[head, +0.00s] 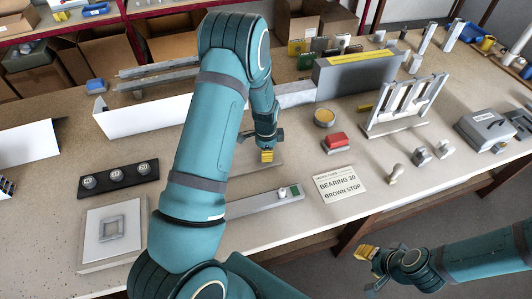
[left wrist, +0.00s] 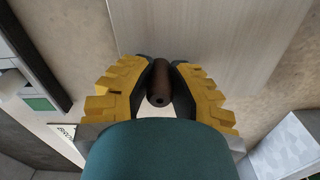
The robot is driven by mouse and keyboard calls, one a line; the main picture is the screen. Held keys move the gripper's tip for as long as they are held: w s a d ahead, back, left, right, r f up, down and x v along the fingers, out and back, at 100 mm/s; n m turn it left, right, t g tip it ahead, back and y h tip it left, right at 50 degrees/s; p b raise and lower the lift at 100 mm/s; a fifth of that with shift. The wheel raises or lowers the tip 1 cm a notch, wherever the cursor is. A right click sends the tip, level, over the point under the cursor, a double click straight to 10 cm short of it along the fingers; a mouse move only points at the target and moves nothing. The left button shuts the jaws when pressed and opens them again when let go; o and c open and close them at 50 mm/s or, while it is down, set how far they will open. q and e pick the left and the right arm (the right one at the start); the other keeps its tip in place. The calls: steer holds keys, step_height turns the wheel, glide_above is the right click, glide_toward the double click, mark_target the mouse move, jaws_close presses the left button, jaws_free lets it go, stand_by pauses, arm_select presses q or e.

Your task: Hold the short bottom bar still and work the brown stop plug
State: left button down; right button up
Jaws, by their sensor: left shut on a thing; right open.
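My left gripper (head: 266,155) is shut on the brown stop plug (left wrist: 159,82), a dark brown cylinder held between its yellow fingertips in the left wrist view. A pale grey bar (left wrist: 215,35) lies below and beyond the plug there; I cannot tell if the plug touches it. In the head view this bar (head: 255,171) shows as a flat strip under the gripper, partly hidden by my left arm. It may be the short bottom bar. My right gripper (head: 367,253) is open and empty, off the table's front edge, apart from the bar.
A grey rail (head: 255,203) with a green end lies nearer the front. An order card (head: 340,184) reads "BEARING 39 BROWN STOP". A red-topped block (head: 336,141), a yellow-filled round dish (head: 324,117) and a slotted white rack (head: 400,108) stand right of the left gripper.

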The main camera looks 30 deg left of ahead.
arm_select(q)
step_height(320, 180, up, 10)
steer(key=shift+f, duration=0.15)
steer(key=shift+f, duration=0.1)
stand_by(0.3)
